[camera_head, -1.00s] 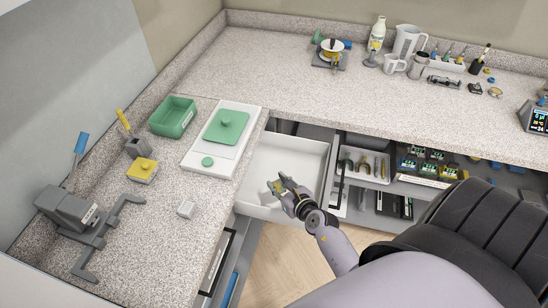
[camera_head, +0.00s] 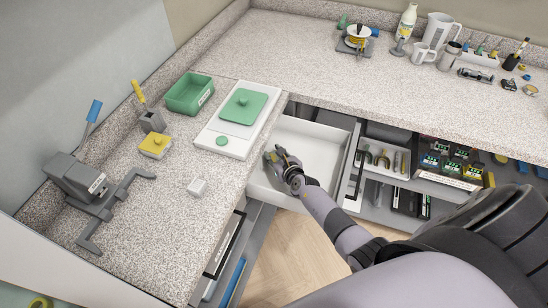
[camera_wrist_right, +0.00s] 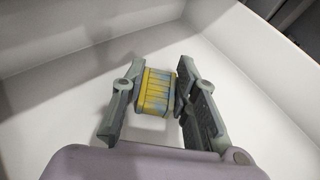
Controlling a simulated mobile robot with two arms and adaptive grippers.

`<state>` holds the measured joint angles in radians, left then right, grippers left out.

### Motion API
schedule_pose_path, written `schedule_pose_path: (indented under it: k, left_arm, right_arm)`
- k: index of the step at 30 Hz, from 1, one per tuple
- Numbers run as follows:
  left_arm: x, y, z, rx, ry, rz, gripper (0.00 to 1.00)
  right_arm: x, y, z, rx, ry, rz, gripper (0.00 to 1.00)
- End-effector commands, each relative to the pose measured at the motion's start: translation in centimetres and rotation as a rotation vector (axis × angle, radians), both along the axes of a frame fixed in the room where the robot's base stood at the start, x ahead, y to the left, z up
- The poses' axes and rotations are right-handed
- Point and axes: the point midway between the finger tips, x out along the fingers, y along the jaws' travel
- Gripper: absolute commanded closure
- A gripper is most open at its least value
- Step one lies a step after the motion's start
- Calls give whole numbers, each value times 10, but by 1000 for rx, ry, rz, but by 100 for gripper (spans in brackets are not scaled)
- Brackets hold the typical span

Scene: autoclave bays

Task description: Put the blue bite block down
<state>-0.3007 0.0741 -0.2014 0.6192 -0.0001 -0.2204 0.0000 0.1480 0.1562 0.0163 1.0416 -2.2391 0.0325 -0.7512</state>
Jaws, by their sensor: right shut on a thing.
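My right gripper (camera_head: 278,158) is inside the open white drawer (camera_head: 318,150), near its left wall. In the right wrist view, the two fingers (camera_wrist_right: 156,88) are shut on a small ribbed bite block (camera_wrist_right: 156,98), one finger on each side. The block shows blue with a lot of yellow on its ribs. White drawer floor lies under and around it. I cannot tell whether its underside touches the floor. In the head view the block is mostly hidden by the fingers. My left gripper is not in view.
The drawer looks otherwise empty, with free floor to the right of my gripper. Another compartment (camera_head: 383,160) with tools lies right.

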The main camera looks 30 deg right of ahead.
Motion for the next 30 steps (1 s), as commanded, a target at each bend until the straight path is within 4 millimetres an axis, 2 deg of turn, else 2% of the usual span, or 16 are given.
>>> schedule_pose_path:
  k: [1, 13, 14, 15, 23, 30]
  left_arm:
    - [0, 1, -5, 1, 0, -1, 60]
    - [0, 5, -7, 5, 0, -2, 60]
    - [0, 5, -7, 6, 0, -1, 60]
    - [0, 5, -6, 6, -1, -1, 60]
    - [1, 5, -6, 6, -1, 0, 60]
    - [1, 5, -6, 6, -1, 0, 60]
  right_arm:
    - [3, -1, -4, -2, -2, 0, 94]
    - [3, -1, -8, 0, -1, -1, 94]
    - [3, -1, -7, 0, -1, -1, 72]
    - [3, -1, -6, 0, -1, -1, 69]
    - [3, -1, -6, 0, -1, -1, 53]
    - [3, 0, -6, 0, -1, 0, 53]
